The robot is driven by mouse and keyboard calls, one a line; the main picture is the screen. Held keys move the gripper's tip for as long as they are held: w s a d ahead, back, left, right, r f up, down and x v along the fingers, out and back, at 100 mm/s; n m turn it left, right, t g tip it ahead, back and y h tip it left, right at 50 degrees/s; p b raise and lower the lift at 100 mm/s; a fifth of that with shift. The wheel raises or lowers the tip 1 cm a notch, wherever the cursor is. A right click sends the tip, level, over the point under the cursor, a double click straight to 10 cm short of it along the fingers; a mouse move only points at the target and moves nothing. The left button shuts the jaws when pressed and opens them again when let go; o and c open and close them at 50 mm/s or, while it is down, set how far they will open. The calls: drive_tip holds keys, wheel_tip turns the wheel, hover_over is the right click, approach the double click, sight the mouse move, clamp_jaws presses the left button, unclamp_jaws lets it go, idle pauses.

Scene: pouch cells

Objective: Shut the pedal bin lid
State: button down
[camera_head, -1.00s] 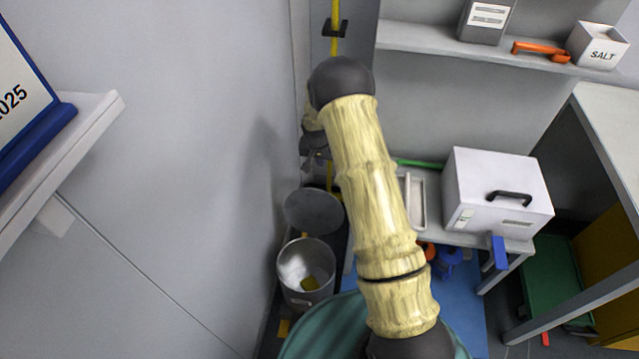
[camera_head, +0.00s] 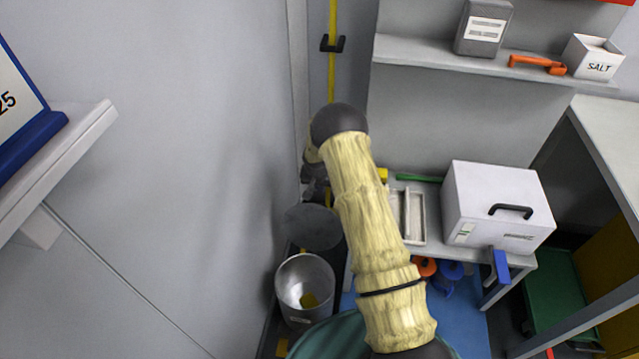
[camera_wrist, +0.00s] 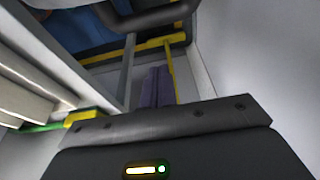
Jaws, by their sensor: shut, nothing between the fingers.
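The pedal bin (camera_head: 291,313) is a grey metal cylinder standing low by the left wall. Its round dark grey lid (camera_head: 314,229) stands open, tilted up behind the mouth. A yellow piece (camera_head: 309,300) lies inside the bin. My gripper (camera_head: 316,188) is small and dark in the head view, just above and behind the lid's upper edge, partly hidden by my arm. I cannot tell whether it touches the lid. In the wrist view my gripper (camera_wrist: 156,76) shows as narrow purplish fingers close together, with nothing between them.
A bench with a white box (camera_head: 498,205) and a pale tray (camera_head: 416,214) stands right of my arm. A shelf (camera_head: 420,54) hangs above it. The left wall is close to the bin. A yellow pole (camera_head: 333,75) rises behind.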

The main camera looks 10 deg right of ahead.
drive_tip(key=shift+s+a+f, duration=0.15)
drive_tip(key=shift+s+a, duration=0.1)
drive_tip(key=shift+s, duration=0.35)
drive_tip(key=shift+s+a+f, duration=0.1)
drive_tip(key=shift+s+a, duration=0.1)
drive_tip(key=shift+s, duration=0.35)
drive_tip(key=shift+s+a+f, duration=0.15)
drive_tip(key=shift+s+a, duration=0.1)
drive_tip(key=shift+s, duration=0.35)
drive_tip(key=shift+s+a, duration=0.1)
drive_tip(key=shift+s, duration=0.05)
